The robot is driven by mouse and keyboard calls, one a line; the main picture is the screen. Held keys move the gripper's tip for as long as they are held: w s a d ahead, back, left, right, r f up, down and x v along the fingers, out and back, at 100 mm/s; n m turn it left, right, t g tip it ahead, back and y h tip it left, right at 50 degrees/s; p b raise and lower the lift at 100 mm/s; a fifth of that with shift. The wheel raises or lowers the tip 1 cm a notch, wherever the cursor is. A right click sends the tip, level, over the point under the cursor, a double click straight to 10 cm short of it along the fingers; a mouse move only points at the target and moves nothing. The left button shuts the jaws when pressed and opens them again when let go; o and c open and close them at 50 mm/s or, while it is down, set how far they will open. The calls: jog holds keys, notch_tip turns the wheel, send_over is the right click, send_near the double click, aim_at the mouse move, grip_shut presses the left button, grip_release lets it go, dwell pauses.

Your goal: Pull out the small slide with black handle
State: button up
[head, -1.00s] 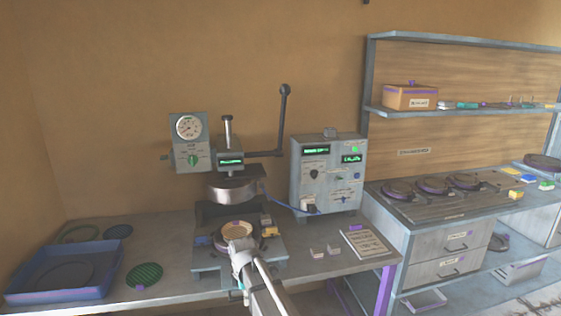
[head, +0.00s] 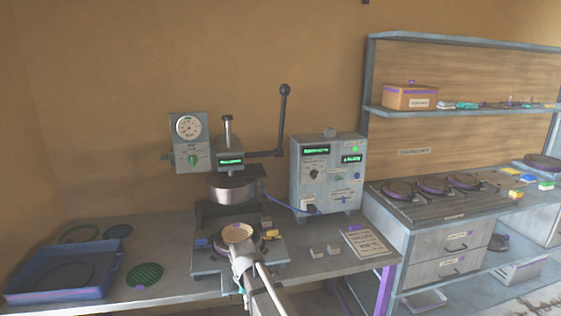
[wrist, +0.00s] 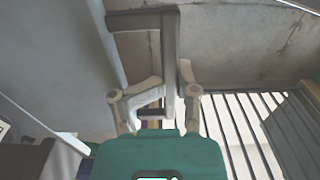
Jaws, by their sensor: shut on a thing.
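The press (head: 232,188) stands on the table with its round head raised above the base. The small slide carries a round tan ribbed disc (head: 238,232) at the front of the press base. My gripper (head: 240,250) is at the front edge of the slide, just in front of the disc. In the wrist view my gripper (wrist: 152,92) has its fingers on either side of a narrow grey bar and is shut on the slide's handle. The handle is mostly hidden by my gripper in the head view, and its black colour is not clear in the wrist view.
A blue tray (head: 62,275) and a green mesh disc (head: 145,275) lie left of the press. A control box (head: 327,175), small blocks (head: 325,251) and a notepad (head: 365,243) are on the right. The lever (head: 284,120) points up.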

jog(key=shift+s+d, duration=0.15)
jog(key=shift+s, duration=0.4)
dwell(0.5)
jog(key=o, duration=1.3)
jog(key=shift+r, duration=0.15)
jog(key=shift+r+p, duration=4.35)
jog(key=shift+p, duration=0.2)
jog(key=shift+s, duration=0.15)
jog(key=shift+s+d, duration=0.4)
jog(key=shift+s, duration=1.15)
jog(key=shift+s+d, duration=0.35)
jog(key=shift+s, duration=1.25)
jog(key=shift+s+d, duration=0.4)
jog(key=shift+s, duration=1.15)
